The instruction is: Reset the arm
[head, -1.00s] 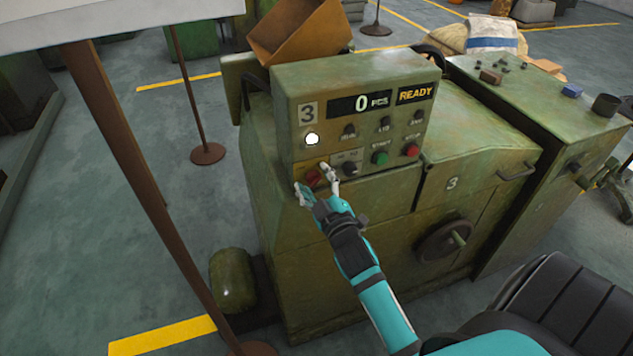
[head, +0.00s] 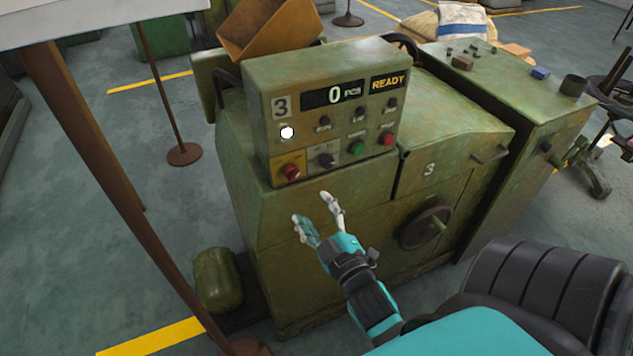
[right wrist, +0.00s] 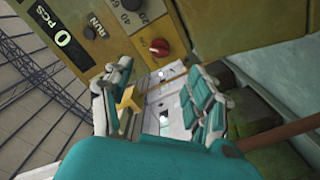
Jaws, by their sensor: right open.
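My right gripper (head: 318,215) is open and empty. It is in front of the green machine (head: 290,240), below its control panel (head: 262,110), and apart from it. In the right wrist view the two fingers (right wrist: 160,105) are spread with nothing between them. The panel carries a red knob (head: 291,171) on a yellow plate, a dark selector (head: 326,159), a green button (head: 356,148) and a red button (head: 388,138). Its display reads 0 PCS (head: 335,95) and READY (head: 387,82). A white lamp (head: 287,132) is lit. My left gripper is not in view.
A handwheel (head: 425,228) sticks out of the machine's front at right of my gripper. A brown post (head: 120,190) stands at left. A green bench (head: 500,90) with small parts adjoins the machine. A green cylinder (head: 217,280) lies on the floor.

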